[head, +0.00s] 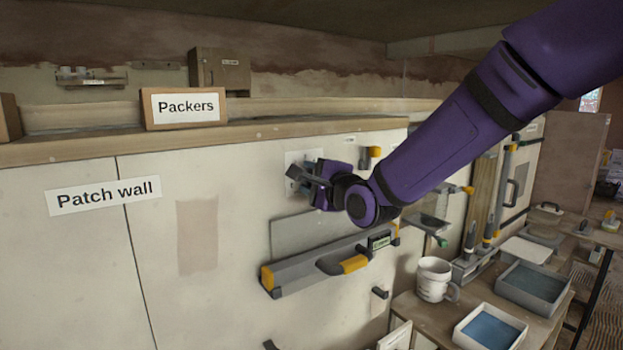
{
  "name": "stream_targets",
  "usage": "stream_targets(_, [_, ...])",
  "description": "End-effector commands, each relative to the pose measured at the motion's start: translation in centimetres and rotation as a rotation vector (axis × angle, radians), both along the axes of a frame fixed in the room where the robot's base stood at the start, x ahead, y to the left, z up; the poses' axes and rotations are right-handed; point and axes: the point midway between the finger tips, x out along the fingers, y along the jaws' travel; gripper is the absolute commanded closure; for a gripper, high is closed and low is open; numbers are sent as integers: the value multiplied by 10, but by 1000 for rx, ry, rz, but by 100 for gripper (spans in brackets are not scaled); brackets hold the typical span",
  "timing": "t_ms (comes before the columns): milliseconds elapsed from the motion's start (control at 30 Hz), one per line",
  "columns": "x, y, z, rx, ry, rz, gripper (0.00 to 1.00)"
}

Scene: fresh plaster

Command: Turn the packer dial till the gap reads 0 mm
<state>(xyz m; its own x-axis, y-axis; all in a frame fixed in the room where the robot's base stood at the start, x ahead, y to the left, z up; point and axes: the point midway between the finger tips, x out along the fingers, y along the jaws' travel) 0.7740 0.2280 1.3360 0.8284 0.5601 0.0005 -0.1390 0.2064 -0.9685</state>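My gripper (308,176) is at the patch wall, in front of a small pale plate (291,158) fixed there. The gripper and wrist cover most of this plate, so I cannot make out a dial or any contact with it. The dark fingers show from the side, and I cannot tell whether they are open or shut. Below is a long grey straightedge (312,268) with yellow ends and a yellow-and-dark handle. A small dark display (379,241) with green figures sits near its right end; the figures are too small to read.
A box labelled "Packers" (184,108) stands on the ledge above the wall. A white mug (434,279) and grey trays (532,287) stand on the bench at lower right. Trowels and long tools hang at right.

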Motion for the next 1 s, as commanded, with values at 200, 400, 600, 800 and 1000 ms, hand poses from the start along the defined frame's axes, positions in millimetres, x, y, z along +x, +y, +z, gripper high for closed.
stream_targets(200, [0,-1,-1,8,8,-1,80])
stream_targets(400, [0,-1,-1,8,8,-1,80])
stream_targets(600, [0,-1,-1,7,8,-1,31])
stream_targets(800, [0,0,-1,8,7,-1,31])
stream_targets(1000, [-9,-7,0,7,5,-2,31])
